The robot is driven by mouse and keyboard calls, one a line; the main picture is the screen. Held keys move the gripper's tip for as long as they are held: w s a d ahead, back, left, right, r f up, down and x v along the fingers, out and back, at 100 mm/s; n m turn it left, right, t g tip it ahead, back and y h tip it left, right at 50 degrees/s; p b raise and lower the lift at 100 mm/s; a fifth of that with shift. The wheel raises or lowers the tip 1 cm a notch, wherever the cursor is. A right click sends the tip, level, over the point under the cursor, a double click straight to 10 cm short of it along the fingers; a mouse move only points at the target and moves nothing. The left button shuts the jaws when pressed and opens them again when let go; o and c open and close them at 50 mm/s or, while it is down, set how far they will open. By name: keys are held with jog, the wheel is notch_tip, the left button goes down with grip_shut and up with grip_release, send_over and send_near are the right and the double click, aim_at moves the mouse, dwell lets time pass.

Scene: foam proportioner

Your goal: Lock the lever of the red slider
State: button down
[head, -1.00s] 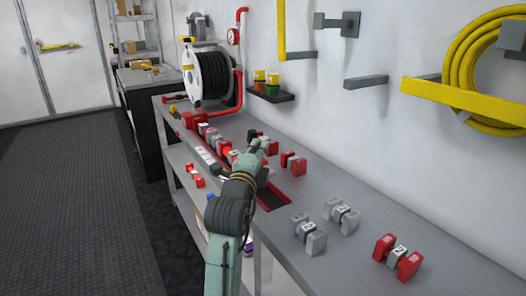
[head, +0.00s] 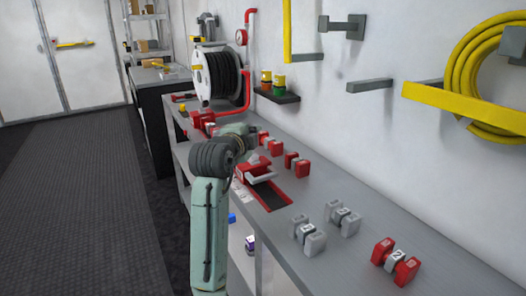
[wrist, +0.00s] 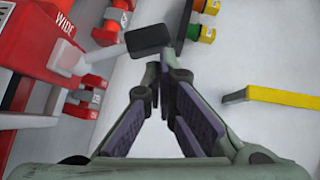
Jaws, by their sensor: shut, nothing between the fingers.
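In the head view a red slider block (head: 257,169) with a pale grey piece along its front sits at the far end of a dark red track (head: 272,196) on the bench. In the wrist view a red block (wrist: 35,40) marked "WIDE" stands at the left. A pale lever arm (wrist: 68,55) and a dark handle (wrist: 148,39) show beside it; their join is unclear. My gripper (wrist: 160,72) is shut and empty, its fingertips just below the dark handle in the picture. I cannot tell whether they touch. In the head view my wrist hides the fingers.
Red and grey numbered clamp-like blocks stand on the bench, including a grey pair (head: 308,234) and a red one (head: 396,262). A hose reel (head: 222,75) stands at the back. A wall shelf (head: 275,95) holds small containers.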

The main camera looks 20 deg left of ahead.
jog(key=shift+w+a+f+b, duration=0.2)
jog(key=shift+w+a+b, duration=0.25)
jog(key=shift+a, duration=0.15)
jog(key=shift+w+a+f+b, duration=0.15)
jog(key=shift+w+a+b, duration=0.15)
jog(key=shift+w+a, duration=0.2)
jog(key=shift+r, duration=0.1)
